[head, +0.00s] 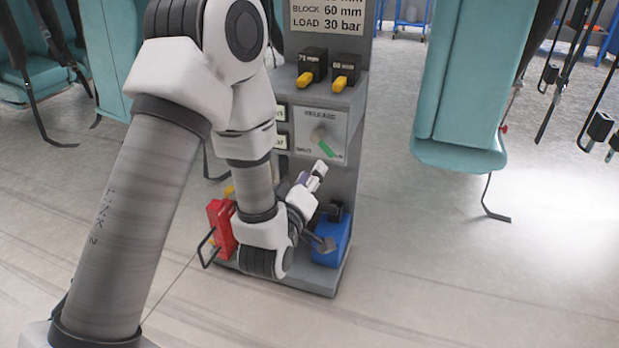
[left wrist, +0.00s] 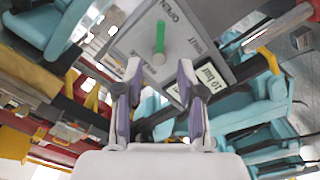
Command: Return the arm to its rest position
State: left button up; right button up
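My left arm comes in from the left and reaches down in front of a grey stand (head: 345,185). My left gripper (head: 318,172) is just below the stand's release panel (head: 305,128), which has a lever with a green end (head: 322,148). In the left wrist view my left gripper (left wrist: 160,80) is open, its two fingers apart with nothing held between them. The green lever (left wrist: 160,38) shows beyond the fingertips, apart from them. My right gripper is not in view.
Two black blocks with yellow tabs, one left (head: 312,65) and one right (head: 345,70), sit above the panel. A red box (head: 222,225) and a blue box (head: 333,240) stand on the base. A teal seat (head: 465,90) hangs at right. Floor at front right is clear.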

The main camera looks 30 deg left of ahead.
pick_arm(q)
jog(key=shift+s+d, duration=0.1)
jog(key=shift+s, duration=0.4)
jog(key=s+d+f+m+g+h+p, duration=0.15)
jog(key=s+f+g, duration=0.3)
jog(key=f, duration=0.65)
jog(key=s+d+f+m+g+h+p, duration=0.1)
jog(key=s+f+m+g, duration=0.3)
jog(key=f, duration=0.8)
jog(key=s+d+f+m+g+h, duration=0.1)
jog(key=s+d+f+m+g, duration=0.15)
jog(key=s+f+g, duration=0.5)
jog(key=s+d+f+m+g+h, duration=0.1)
jog(key=s+f+m+g, duration=0.2)
jog(key=s, duration=0.8)
notch_tip(320, 180, up, 37)
jog(key=t+p, duration=0.1)
jog(key=p, duration=3.7)
jog(key=shift+s+d, duration=0.15)
jog(key=shift+s, duration=0.05)
